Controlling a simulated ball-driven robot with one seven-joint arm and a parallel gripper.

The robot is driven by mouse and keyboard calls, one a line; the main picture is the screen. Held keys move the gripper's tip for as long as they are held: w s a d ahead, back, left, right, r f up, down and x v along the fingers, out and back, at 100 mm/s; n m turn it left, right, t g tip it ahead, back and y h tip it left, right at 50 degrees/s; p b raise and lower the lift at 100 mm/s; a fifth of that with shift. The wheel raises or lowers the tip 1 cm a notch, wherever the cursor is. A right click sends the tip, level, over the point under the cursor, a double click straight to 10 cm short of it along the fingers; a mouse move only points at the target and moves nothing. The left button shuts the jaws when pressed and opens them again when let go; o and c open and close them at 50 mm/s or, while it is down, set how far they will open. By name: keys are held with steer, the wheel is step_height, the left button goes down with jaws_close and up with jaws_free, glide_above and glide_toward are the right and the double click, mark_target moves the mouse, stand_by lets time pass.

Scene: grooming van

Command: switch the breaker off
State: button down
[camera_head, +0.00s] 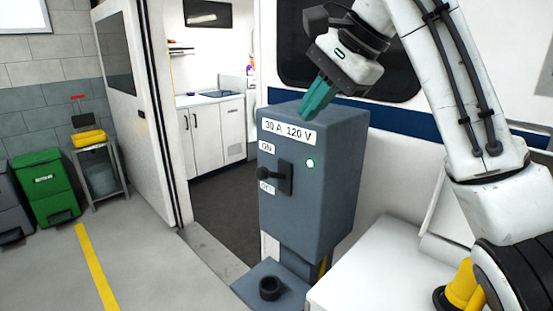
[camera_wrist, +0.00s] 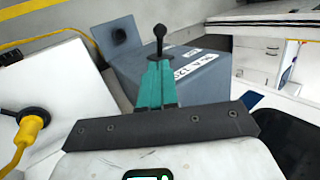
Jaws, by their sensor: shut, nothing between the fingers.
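The breaker is a grey box (camera_head: 335,175) on a post, labelled "30 A 120 V". Its front has a black lever (camera_head: 267,174) on a dark plate, with an ON label (camera_head: 267,147) above and a partly hidden OFF label (camera_head: 266,187) below. The lever sticks outward between the labels; its exact setting is hard to tell. A small pale green light (camera_head: 310,163) shows on the front. My gripper (camera_head: 308,108) has teal fingers, shut and empty, over the box's top. In the wrist view the fingers (camera_wrist: 157,72) point toward the lever knob (camera_wrist: 160,36), apparently apart from it.
A white surface (camera_head: 365,280) stands right of the box, with a yellow plug and cable (camera_wrist: 34,124). A lower ledge with a black socket (camera_head: 269,287) projects below the box. The van's open doorway is behind left. Floor at left is clear up to the green bin (camera_head: 45,188).

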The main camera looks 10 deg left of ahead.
mark_target(265, 169)
steer(key=shift+f, duration=0.1)
steer(key=p+x, duration=0.1)
steer(key=x, duration=1.3)
steer(key=shift+a+p, duration=0.1)
steer(key=shift+p, duration=0.3)
